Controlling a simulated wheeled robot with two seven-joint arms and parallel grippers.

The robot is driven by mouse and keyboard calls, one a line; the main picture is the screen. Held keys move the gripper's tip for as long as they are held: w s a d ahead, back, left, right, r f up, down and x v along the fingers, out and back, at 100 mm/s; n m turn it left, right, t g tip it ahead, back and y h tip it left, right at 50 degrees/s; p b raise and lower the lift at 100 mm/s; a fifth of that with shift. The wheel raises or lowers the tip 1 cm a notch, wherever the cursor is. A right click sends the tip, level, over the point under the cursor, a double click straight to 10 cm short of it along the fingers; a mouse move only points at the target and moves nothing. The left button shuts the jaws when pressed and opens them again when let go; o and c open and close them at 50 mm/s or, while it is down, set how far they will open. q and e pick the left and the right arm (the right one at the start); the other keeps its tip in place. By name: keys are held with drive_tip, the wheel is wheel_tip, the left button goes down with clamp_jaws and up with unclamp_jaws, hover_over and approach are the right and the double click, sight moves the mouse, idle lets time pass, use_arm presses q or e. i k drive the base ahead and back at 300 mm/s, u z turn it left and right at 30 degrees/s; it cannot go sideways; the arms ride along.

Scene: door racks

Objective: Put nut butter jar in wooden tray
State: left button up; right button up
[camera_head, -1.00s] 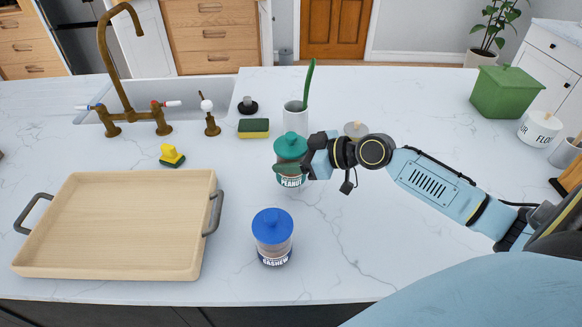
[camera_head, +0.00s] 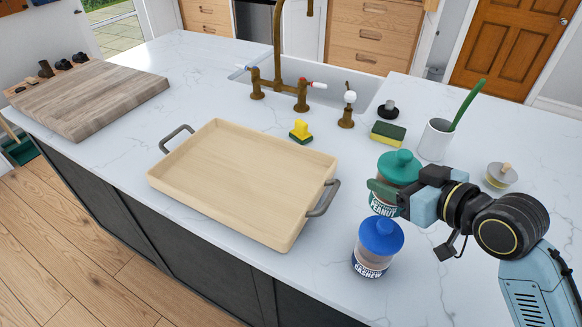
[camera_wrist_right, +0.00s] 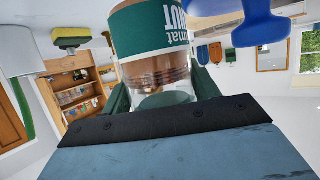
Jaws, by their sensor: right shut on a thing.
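The nut butter jar with a green lid and a label reading PEANUT (camera_head: 383,207) stands upright on or just above the counter, right of the tray; I cannot tell which. My right gripper (camera_head: 385,190) is shut on it from the right, and green fingers flank the jar (camera_wrist_right: 150,45) in the right wrist view. The empty wooden tray (camera_head: 240,180) has two grey handles and lies left of the jar. My left gripper is not in view.
A blue-lidded CASHEW jar (camera_head: 375,248) stands close in front of the held jar, near the tray's right handle. Behind are a yellow scrubber (camera_head: 300,131), a sponge (camera_head: 388,133) and a white cup (camera_head: 435,140). A cutting board (camera_head: 90,97) lies far left.

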sight(242, 176)
drive_tip(key=z, duration=0.9)
drive_tip(key=k, duration=0.85)
drive_tip(key=u, duration=1.55)
drive_tip(key=i, duration=1)
drive_tip(key=z, duration=0.05)
